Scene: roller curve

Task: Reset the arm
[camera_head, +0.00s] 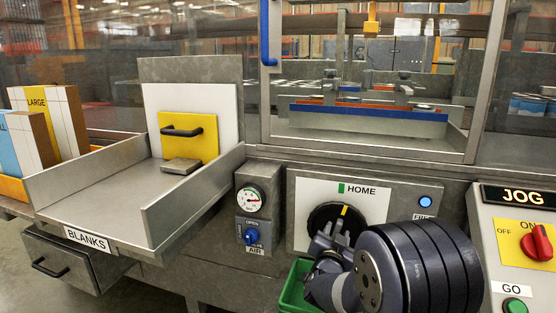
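My arm is at the lower right, its dark rounded links close to the camera. My gripper (326,243) points toward the machine front, just in front of the lower left of a black round dial (339,217) with a yellow pointer mark. Whether the gripper touches the dial, and whether its fingers are open or shut, cannot be told. The dial's lower part is hidden by my arm. A green mark labelled HOME (358,190) is above the dial, and the yellow pointer is turned near it.
A blue-lit button (425,202) is right of the dial. A JOG panel with a red switch (537,243) and green GO button (515,305) stands at right. A gauge (249,200) and blue AIR valve (251,236) are left. A BLANKS tray (110,218) juts out; a green bin (295,290) is below.

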